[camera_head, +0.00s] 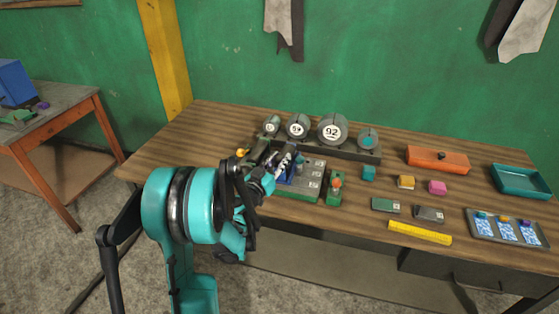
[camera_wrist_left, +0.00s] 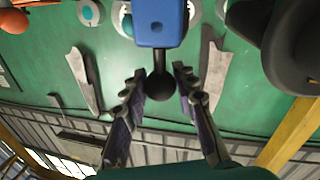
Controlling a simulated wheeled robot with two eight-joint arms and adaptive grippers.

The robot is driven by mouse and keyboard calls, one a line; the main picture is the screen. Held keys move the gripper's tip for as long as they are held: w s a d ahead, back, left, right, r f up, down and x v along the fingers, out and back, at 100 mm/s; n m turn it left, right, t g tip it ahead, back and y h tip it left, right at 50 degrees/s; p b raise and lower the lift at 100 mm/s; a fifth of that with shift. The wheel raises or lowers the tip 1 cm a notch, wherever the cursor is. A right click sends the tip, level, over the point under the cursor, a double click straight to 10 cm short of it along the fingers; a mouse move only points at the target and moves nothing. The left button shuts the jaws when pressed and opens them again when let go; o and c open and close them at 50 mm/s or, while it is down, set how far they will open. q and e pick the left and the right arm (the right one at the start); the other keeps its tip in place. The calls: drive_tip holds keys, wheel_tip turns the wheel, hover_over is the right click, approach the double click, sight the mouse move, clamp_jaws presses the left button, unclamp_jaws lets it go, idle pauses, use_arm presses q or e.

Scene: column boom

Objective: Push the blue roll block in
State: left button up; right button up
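The blue roll block (camera_wrist_left: 158,22) shows in the left wrist view at the top centre, with a black rod and round knob (camera_wrist_left: 160,87) sticking out towards my gripper. My left gripper (camera_wrist_left: 159,78) has its two fingers apart, one on each side of the knob, with narrow gaps visible. In the head view my left gripper (camera_head: 278,167) is at the left part of the grey panel (camera_head: 311,178) on the table, largely hiding the block. How deep the block sits cannot be told. My right gripper is out of view.
Round dials (camera_head: 332,131) stand behind the panel. A green box with an orange knob (camera_head: 336,187) is right of it. Small blocks, an orange case (camera_head: 437,159), a yellow bar (camera_head: 419,232), a teal tray (camera_head: 522,181) and a card tray (camera_head: 508,229) lie right. The table's left end is clear.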

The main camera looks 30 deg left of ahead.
use_arm(q)
clamp_jaws()
drive_tip(key=shift+a, duration=0.1)
drive_tip(key=a, duration=0.3)
drive_tip(key=shift+s+a, duration=0.1)
drive_tip(key=shift+s, duration=0.3)
drive_tip(key=o, duration=0.9)
unclamp_jaws()
drive_tip(key=shift+o, duration=0.2)
drive_tip(key=s, duration=1.2)
drive_tip(key=shift+d, duration=0.2)
